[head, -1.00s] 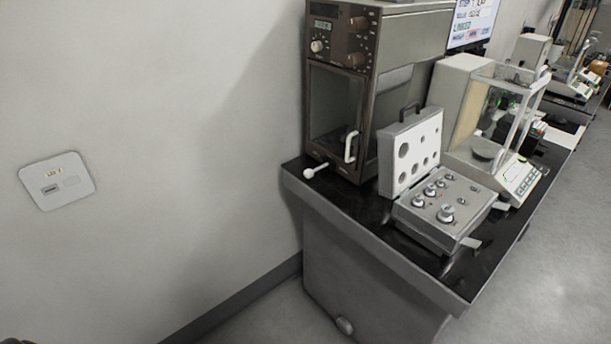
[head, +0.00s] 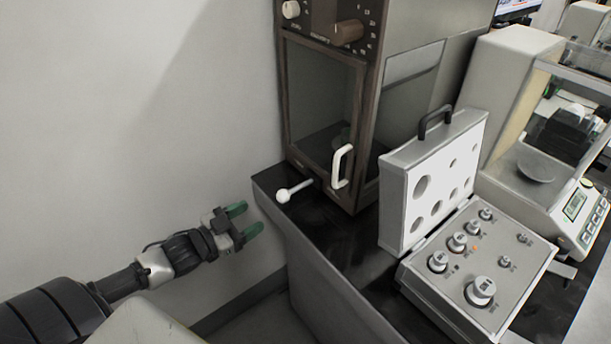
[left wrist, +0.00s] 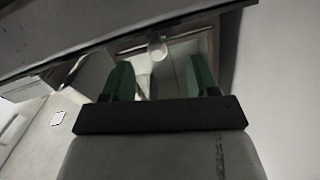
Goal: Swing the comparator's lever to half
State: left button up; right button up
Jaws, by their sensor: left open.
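The comparator (head: 325,90) is a tall brown cabinet with a glass front on the black table. Its lever (head: 294,191), a white rod with a ball end, sticks out low at the front left, the ball towards me. My left gripper (head: 243,219) has green fingertips and is open and empty. In the head view it is left of the table edge, short of the lever and apart from it. In the left wrist view, a white ball (left wrist: 156,49), apparently the lever's end, shows beyond and between the open fingers (left wrist: 160,80). My right gripper is not in view.
A white door handle (head: 342,166) stands out just right of the lever. An open weight case (head: 420,292) with several weights and an upright lid is farther right, beside a balance (head: 545,205). The black table's (head: 330,228) front left corner is bare. A wall is at left.

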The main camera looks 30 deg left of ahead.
aim_at(278, 199)
pick_arm(q)
jog(key=shift+m+h, duration=0.3)
jog(key=shift+h, duration=0.1)
jog(key=w, duration=0.1)
jog(key=w+d+r, duration=0.2)
jog(key=shift+w+d+r, duration=0.1)
jog(key=shift+w+d, duration=0.15)
jog(key=shift+w, duration=0.1)
jog(key=x, duration=0.5)
jog(key=shift+w, duration=0.2)
jog(key=shift+w+d, duration=0.25)
jog(key=shift+w, duration=0.4)
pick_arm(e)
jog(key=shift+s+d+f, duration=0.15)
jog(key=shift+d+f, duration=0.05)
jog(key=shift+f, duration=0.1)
